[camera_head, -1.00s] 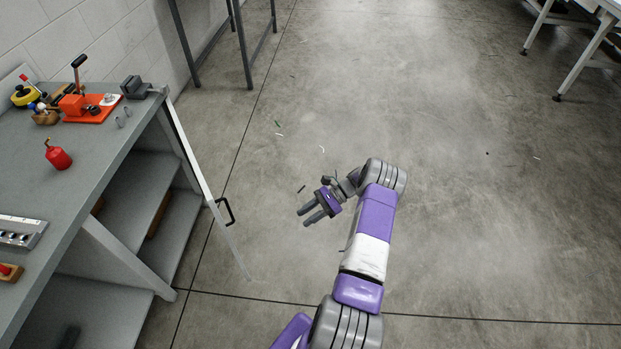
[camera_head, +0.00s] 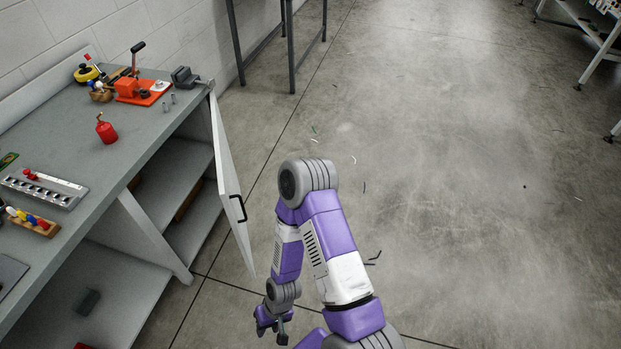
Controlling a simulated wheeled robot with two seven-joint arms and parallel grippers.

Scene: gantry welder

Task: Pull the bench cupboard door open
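The bench cupboard door (camera_head: 228,170) is a pale panel at the far end of the grey bench. It stands swung out from the bench, with the shelves behind it in sight. Its black bar handle (camera_head: 241,208) is on the face turned to the right. My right gripper (camera_head: 271,333) is low in the view, below and a little right of the door's lower corner. It is apart from the door and handle. It points down, its fingers look spread and nothing shows between them. My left gripper is out of view.
The bench top (camera_head: 75,145) holds a red oil can (camera_head: 106,130), an orange press (camera_head: 140,90), a vice (camera_head: 186,77) and a socket tray (camera_head: 45,187). A dark-legged table (camera_head: 291,50) stands beyond. The floor (camera_head: 430,180) to the right is largely clear, with small scraps.

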